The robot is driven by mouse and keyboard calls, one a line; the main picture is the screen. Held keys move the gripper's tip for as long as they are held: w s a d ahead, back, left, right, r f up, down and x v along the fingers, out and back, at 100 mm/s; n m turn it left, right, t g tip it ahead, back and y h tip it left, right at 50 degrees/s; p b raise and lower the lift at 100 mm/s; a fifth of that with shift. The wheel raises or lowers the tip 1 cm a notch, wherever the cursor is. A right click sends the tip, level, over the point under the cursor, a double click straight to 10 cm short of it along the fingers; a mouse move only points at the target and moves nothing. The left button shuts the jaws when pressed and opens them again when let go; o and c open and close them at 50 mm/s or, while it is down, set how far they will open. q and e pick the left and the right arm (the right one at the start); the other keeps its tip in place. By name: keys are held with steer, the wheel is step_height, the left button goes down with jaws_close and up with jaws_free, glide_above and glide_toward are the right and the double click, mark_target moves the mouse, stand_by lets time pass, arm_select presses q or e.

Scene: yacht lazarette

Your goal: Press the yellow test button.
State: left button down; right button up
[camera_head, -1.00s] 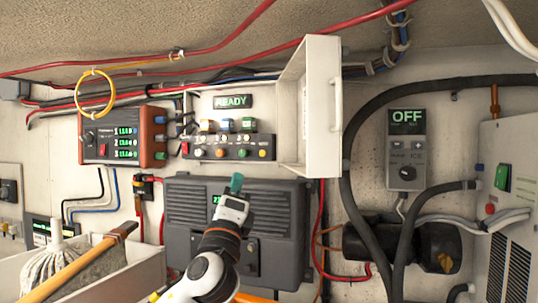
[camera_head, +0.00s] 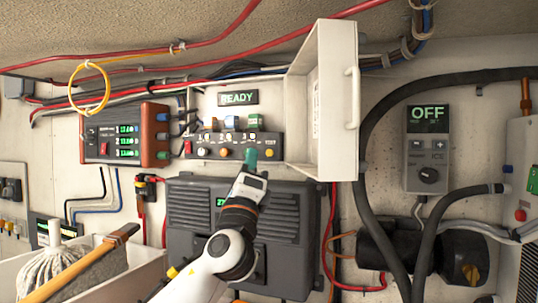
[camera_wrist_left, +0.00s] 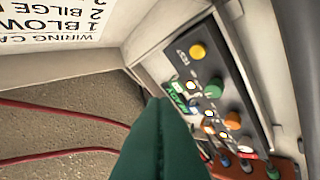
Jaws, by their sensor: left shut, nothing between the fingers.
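The yellow test button (camera_head: 270,154) is at the right end of a black button panel (camera_head: 213,141) on the wall, inside an open white box. In the left wrist view the same yellow button (camera_wrist_left: 198,50) shows beside its "TEST" label. My left gripper (camera_head: 250,157) is shut and empty, its teal fingertips just left of the yellow button and overlapping the lower panel edge in the head view. The fingers (camera_wrist_left: 167,105) show in the left wrist view, apart from the yellow button. The panel's green button (camera_wrist_left: 215,86) is hidden behind the fingers in the head view. My right gripper is not in view.
The box's white door (camera_head: 337,95) stands open right of the panel. A "READY" display (camera_head: 237,97) is above the buttons. A dark grey ribbed unit (camera_head: 295,215) lies below. A red-brown meter box (camera_head: 150,135) is to the left.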

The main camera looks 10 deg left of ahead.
mark_target(269, 153)
arm_select(q)
steer(key=w, duration=0.3)
steer(key=w+d+b, duration=0.1)
steer(key=w, duration=0.1)
steer(key=shift+w+d, duration=0.1)
steer(key=shift+w, duration=0.3)
stand_by(0.6)
steer(key=shift+w, duration=0.1)
stand_by(1.1)
steer(key=shift+w+d+b, duration=0.1)
steer(key=shift+w+b, duration=0.15)
steer(key=shift+b, duration=0.1)
steer(key=shift+r, duration=0.5)
stand_by(1.1)
steer(key=shift+b, duration=0.3)
